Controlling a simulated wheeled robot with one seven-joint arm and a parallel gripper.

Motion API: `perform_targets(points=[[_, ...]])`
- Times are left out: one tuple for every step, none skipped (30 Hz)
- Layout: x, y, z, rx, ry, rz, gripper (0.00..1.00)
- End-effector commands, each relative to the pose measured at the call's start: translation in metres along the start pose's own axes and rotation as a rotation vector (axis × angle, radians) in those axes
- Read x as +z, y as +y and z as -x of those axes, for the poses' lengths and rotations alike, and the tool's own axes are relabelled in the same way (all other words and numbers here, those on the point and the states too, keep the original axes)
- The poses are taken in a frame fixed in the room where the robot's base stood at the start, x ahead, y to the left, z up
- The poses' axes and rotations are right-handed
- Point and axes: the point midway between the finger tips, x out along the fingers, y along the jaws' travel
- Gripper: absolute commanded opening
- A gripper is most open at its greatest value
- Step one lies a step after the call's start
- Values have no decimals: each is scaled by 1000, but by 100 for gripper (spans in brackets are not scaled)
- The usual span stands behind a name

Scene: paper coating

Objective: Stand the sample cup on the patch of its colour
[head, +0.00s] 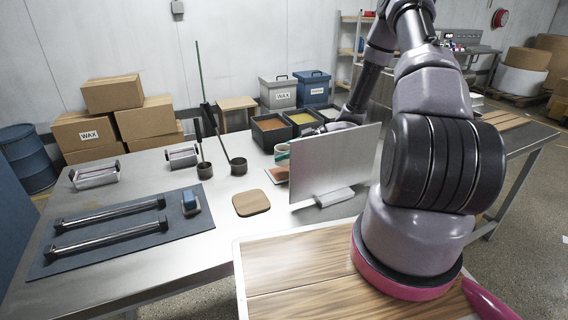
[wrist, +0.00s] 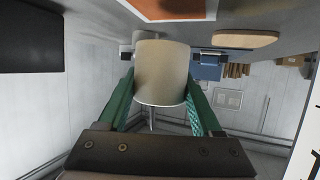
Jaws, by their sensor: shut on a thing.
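My gripper is shut on the sample cup, a plain cream cup held between two green fingers (wrist: 160,92) in the wrist view. The cup (wrist: 162,68) fills the space between the fingers. In the head view a pale and teal bit at the grip (head: 282,152) shows at the left edge of an upright grey panel; most of my gripper is hidden behind it. An orange-red patch (head: 277,174) lies on the table just below the grip. In the wrist view the orange patch (wrist: 172,8) is at the top edge, apart from the cup in the picture. Other patches are hidden.
The upright panel (head: 333,160) on a pale base stands close in front of my gripper. A wooden coaster (head: 251,203) lies nearer. Open trays of colour (head: 272,129) stand behind. Dark pots (head: 238,166) with long handles and a dark mat (head: 110,244) are to the left.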

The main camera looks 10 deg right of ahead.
Motion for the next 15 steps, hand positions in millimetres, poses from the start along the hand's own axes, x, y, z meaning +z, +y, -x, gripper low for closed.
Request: perform_targets(points=[[5, 0, -2, -1, 0, -3, 12], [8, -1, -4, -1, 1, -4, 12], [13, -1, -6, -1, 0, -5, 12], [18, -1, -8, -1, 0, -4, 12], [22, -1, -10, -1, 1, -4, 12], [28, 0, -12, -1, 1, -3, 12], [32, -1, -14, -1, 1, -4, 12], [35, -1, -15, -1, 0, -4, 12], [36, -1, -15, -1, 0, -2, 12], [37, 0, -16, 0, 0, -1, 12], [37, 0, -15, 0, 0, 0, 12], [36, 0, -15, 0, 0, 0, 12], [36, 0, -15, 0, 0, 0, 12], [36, 0, -15, 0, 0, 0, 12], [36, 0, -15, 0, 0, 0, 12]])
